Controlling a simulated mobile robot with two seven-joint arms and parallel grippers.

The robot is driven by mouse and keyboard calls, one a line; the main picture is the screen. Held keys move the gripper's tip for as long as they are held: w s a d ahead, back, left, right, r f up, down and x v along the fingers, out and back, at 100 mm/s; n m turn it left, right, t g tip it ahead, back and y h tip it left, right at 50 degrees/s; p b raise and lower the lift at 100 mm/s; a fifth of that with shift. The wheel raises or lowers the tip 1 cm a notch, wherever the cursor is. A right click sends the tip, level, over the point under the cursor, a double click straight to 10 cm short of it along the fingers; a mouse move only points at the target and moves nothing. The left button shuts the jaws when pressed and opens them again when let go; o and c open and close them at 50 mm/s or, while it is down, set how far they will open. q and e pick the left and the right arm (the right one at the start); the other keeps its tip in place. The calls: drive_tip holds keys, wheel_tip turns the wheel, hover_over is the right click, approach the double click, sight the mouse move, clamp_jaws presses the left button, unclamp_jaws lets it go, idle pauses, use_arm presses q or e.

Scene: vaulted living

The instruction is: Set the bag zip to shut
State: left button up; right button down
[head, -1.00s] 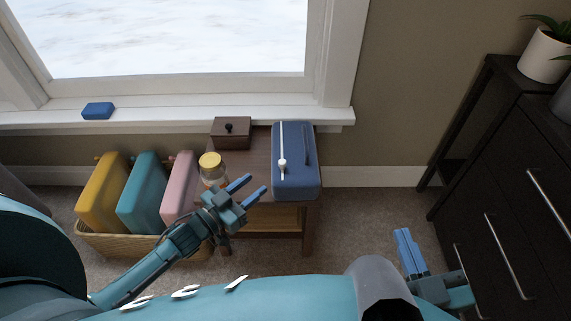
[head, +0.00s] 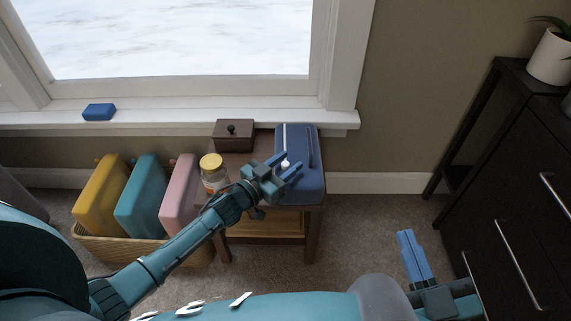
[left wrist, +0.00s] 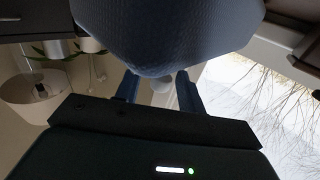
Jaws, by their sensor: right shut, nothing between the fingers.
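The blue bag (head: 312,180) stands on the small wooden table, with a white zip line (head: 285,138) along its top and a dark handle beside it. The white zip pull (head: 285,164) is toward the near end of that line. My left gripper (head: 289,163) is open over the bag's near part, its fingers around or just above the pull; I cannot tell if they touch it. In the left wrist view the bag (left wrist: 165,35) fills the top middle, close to the open fingers (left wrist: 158,88). My right gripper (head: 407,240) is shut and empty, low at the right.
On the table (head: 238,165) stand a jar with a yellow lid (head: 211,162) and a brown box with a knob (head: 233,130), close to my left arm. A basket (head: 98,241) holds yellow, teal and pink cases. A dark dresser (head: 515,190) stands at the right.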

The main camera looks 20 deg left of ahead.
use_arm(q)
clamp_jaws()
idle(0.3)
